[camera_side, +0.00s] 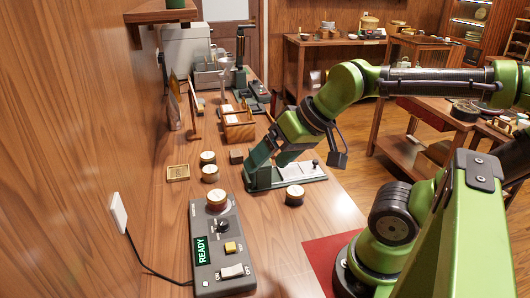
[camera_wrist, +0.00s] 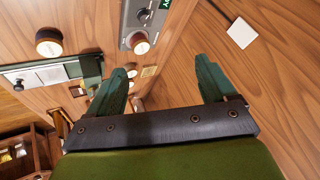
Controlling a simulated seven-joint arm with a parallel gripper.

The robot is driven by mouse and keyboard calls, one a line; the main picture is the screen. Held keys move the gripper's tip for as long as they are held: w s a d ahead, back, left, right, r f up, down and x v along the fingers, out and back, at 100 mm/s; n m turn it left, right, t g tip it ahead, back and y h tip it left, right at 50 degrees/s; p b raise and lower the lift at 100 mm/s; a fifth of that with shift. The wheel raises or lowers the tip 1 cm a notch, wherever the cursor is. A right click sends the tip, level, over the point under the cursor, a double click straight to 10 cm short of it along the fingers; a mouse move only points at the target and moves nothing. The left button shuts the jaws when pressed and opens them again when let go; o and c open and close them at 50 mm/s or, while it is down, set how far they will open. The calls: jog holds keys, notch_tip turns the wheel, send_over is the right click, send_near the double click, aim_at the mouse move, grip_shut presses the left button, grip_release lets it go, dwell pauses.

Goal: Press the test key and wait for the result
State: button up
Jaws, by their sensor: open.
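A grey tester (camera_side: 220,250) lies on the table, its green display (camera_side: 201,250) reading READY.
A green-ended board (camera_side: 300,178) lies beyond the tester. Several loose round cakes (camera_side: 295,195) stand nearby. A black cable (camera_side: 150,266) runs from the tester to a white wall plate (camera_side: 118,214). The wall is close on the left; bare table lies right of the tester.

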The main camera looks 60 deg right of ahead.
grip_shut()
dwell(0.3)
dwell(1.3)
